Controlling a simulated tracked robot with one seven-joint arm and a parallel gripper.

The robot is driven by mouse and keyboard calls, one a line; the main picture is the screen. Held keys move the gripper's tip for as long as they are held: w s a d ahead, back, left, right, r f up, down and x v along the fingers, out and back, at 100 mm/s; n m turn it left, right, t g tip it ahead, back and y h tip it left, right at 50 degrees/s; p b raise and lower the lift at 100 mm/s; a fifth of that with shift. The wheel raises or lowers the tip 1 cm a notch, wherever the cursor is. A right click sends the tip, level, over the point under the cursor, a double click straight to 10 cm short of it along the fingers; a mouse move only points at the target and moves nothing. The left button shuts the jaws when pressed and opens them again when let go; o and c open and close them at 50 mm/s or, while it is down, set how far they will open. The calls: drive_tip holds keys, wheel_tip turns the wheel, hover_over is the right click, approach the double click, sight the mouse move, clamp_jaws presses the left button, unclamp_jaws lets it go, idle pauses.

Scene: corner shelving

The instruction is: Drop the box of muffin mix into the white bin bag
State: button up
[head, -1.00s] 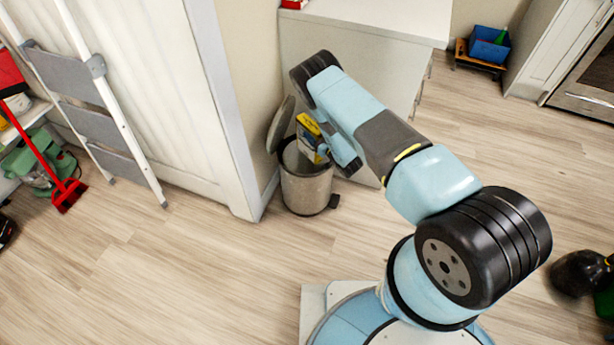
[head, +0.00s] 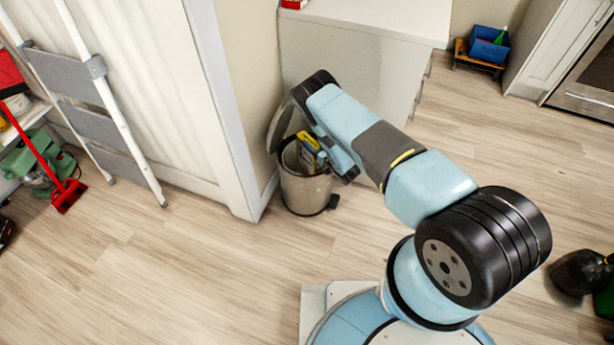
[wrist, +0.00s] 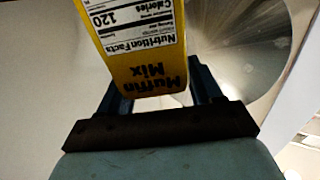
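The box of muffin mix (head: 308,142) is yellow, with printed panels. It hangs tilted at the mouth of a grey metal bin (head: 306,192), its lower part inside the rim. In the wrist view the box (wrist: 153,72) fills the space between the two dark fingers of my gripper (wrist: 160,92), which is shut on it. The "Muffin Mix" lettering reads upside down there. In the head view my arm hides most of the gripper. I cannot make out a white bin bag in either view.
The bin's round lid (head: 280,124) stands open at the left of its mouth. A wall corner is close on the left, and a white cabinet (head: 350,60) is close behind. A stepladder (head: 100,110) leans further left. The floor in front is clear.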

drive_tip(key=o, duration=0.3)
drive_tip(key=shift+o, duration=0.2)
drive_tip(key=shift+s+d, duration=0.1)
drive_tip(key=shift+s, duration=0.05)
drive_tip(key=v, duration=1.3)
drive_tip(key=shift+s+d, duration=0.15)
drive_tip(key=shift+d, duration=0.05)
drive_tip(key=shift+f, duration=0.1)
